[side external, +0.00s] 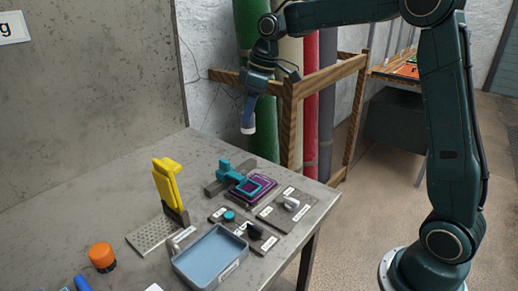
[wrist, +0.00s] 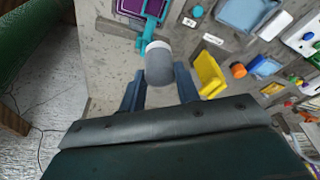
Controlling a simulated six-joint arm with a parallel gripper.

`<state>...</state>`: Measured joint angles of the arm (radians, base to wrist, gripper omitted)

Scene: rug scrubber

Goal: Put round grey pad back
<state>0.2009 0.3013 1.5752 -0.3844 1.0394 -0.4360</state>
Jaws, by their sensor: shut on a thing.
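A round grey pad (wrist: 158,65) with a white end band is held between the two blue fingers of my gripper (wrist: 160,85) in the wrist view. In the side external view the pad (side external: 248,129) shows as a pale tip below my gripper (side external: 250,108), in the air above the back of the grey table (side external: 110,190). The pad is apart from the table. The fingers hide part of it in the side external view.
A purple pad with a teal frame (side external: 257,187) lies below, near the table's back right edge. Labelled plates (side external: 281,214) with knobs, a blue tray (side external: 206,262), an upright yellow piece (side external: 165,187) and an orange cap (side external: 101,256) stand nearby.

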